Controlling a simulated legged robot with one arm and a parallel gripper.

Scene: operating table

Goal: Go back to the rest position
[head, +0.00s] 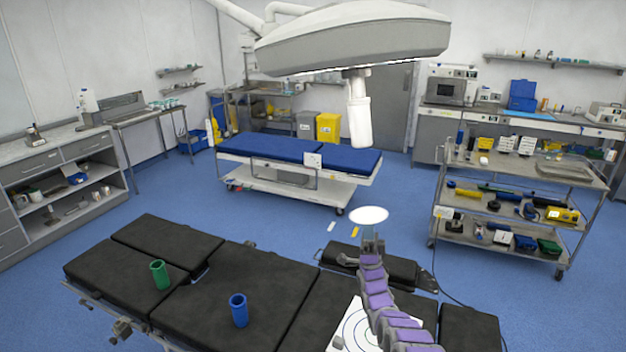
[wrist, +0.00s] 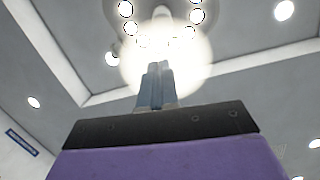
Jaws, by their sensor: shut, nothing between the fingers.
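My arm, with purple segments, rises over the right part of the black operating table (head: 215,305). My gripper (head: 370,236) points upward above the table, with nothing between its fingers. In the wrist view its two fingers (wrist: 157,72) are pressed together and point at the ceiling lights. A bright white disc (head: 369,214) shows at the fingertips in the head view; I cannot tell how far behind them it is. A green cup (head: 159,275) and a blue cup (head: 238,310) stand upright on the table, well left of my gripper.
A white sheet with circles (head: 345,318) lies on the table beside my arm, with a small grey block (head: 338,342) on it. A large surgical lamp (head: 350,40) hangs overhead. A blue-topped bed (head: 265,150) and a loaded cart (head: 520,185) stand behind.

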